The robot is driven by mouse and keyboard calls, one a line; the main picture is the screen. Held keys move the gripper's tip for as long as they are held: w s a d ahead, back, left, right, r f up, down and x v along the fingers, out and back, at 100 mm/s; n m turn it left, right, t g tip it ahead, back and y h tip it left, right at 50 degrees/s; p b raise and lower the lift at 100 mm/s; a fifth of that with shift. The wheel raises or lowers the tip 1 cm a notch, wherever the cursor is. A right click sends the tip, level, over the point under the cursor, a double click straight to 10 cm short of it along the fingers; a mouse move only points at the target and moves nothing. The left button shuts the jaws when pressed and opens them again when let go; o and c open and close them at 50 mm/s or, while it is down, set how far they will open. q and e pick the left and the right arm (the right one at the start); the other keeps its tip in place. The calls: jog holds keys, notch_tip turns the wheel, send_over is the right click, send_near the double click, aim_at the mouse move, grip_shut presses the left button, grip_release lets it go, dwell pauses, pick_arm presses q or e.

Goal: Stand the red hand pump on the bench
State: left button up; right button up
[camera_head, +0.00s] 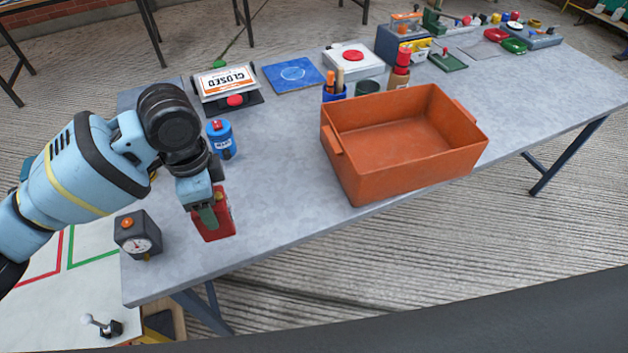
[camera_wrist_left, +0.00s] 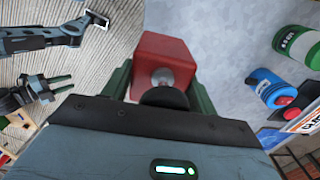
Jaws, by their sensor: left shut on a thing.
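The red hand pump (camera_head: 214,224) is a boxy red body at the near left of the grey bench (camera_head: 275,185). My left gripper (camera_head: 207,215) is shut on it from above, with a green finger across its side. In the left wrist view the red body (camera_wrist_left: 165,50) sits between the two green fingers, with a silvery round part and a black part at its near end. I cannot tell whether its bottom touches the bench. What looks like my right gripper (camera_wrist_left: 62,84) is away at the left of that view, fingers apart and empty.
A dark gauge box (camera_head: 138,235) stands left of the pump, and a blue can (camera_head: 221,139) stands behind it. A CLOSED sign (camera_head: 227,83) is farther back. A large orange bin (camera_head: 362,167) stands to the right. Bare bench lies between pump and bin.

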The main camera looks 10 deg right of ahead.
pick_arm(q)
jog(key=s+d+f+m, duration=0.2)
jog(key=d+m, duration=0.6)
jog(key=m, duration=0.9)
notch_tip(320, 180, down, 2)
jog(key=shift+s+d+f+b, duration=0.1)
jog(key=shift+s+d+b, duration=0.1)
jog(key=shift+b, duration=0.2)
pick_arm(e)
jog(key=shift+s+a+f, duration=0.15)
jog(key=shift+s+f, duration=0.15)
jog(key=shift+f, duration=0.25)
pick_arm(q)
jog(key=shift+w, duration=0.1)
jog(key=w+a+f, duration=0.1)
jog(key=w+a, duration=0.2)
jog(key=w, duration=0.1)
jog(key=w+a+f, duration=0.2)
jog(key=w+a, duration=0.1)
jog(key=a, duration=0.1)
jog(key=w+a+f, duration=0.1)
jog(key=w+a, duration=0.3)
jog(key=shift+w+f, duration=0.35)
jog(key=shift+f, duration=0.1)
pick_arm(e)
jog(key=shift+s+f, duration=0.15)
jog(key=shift+f, duration=0.05)
pick_arm(q)
jog(key=shift+f, duration=0.2)
jog(key=o, duration=1.3)
